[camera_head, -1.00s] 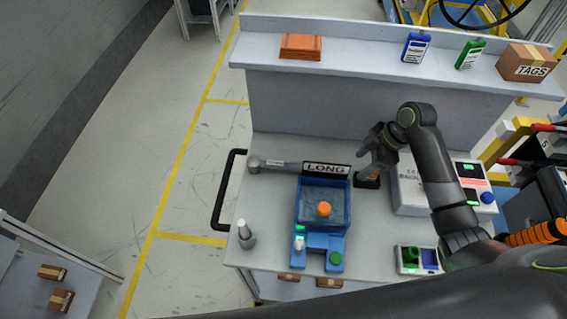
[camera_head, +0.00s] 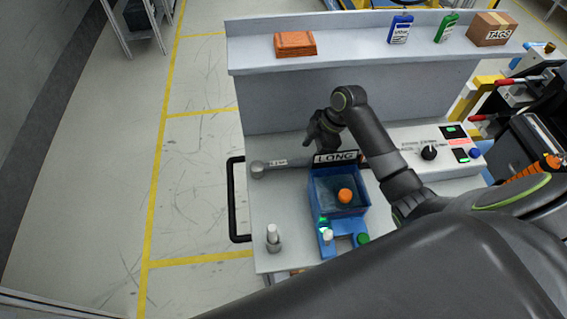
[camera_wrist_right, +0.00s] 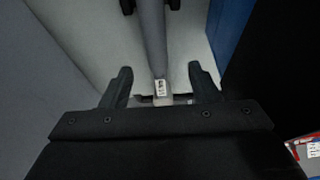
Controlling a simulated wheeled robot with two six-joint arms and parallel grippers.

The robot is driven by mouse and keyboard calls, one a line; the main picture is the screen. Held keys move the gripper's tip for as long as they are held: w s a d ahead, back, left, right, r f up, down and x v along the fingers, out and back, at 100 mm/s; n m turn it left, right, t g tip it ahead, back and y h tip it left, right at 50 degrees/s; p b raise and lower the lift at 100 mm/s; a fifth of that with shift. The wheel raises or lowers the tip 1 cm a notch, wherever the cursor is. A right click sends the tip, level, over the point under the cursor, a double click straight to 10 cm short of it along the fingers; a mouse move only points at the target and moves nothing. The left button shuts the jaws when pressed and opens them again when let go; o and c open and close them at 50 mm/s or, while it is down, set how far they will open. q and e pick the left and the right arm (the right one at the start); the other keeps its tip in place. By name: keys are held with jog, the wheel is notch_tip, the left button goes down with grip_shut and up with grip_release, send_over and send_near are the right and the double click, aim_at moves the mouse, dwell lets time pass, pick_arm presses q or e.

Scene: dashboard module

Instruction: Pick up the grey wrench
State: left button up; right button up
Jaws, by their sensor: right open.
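The grey wrench (camera_head: 285,162) lies on the workbench behind the blue bin, its round end to the left and a white label on its shaft. Its right part is hidden behind my right gripper and the LONG sign. My right gripper (camera_head: 320,148) is over the wrench's right part, fingers pointing down. In the right wrist view the open gripper (camera_wrist_right: 160,70) has the wrench shaft (camera_wrist_right: 152,35) running between its two fingers, with a gap on each side. My left gripper is not in view.
The blue bin (camera_head: 322,200) with an orange knob (camera_head: 345,195) and the LONG sign (camera_head: 335,157) stand close in front. A raised shelf (camera_head: 355,48) stands behind. A control box (camera_head: 440,150) is at right. A bottle-like grey part (camera_head: 273,237) stands front left.

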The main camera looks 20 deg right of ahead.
aim_at(303, 160)
jog(key=shift+a+f+p, duration=0.15)
jog(key=shift+f+p, duration=0.2)
jog(key=shift+f, duration=0.25)
jog(key=x, duration=0.2)
jog(key=p+x, duration=0.1)
jog(key=x, duration=0.1)
jog(key=shift+w+a+r, duration=0.1)
jog(key=shift+w, duration=0.15)
jog(key=shift+f, duration=0.3)
grip_shut()
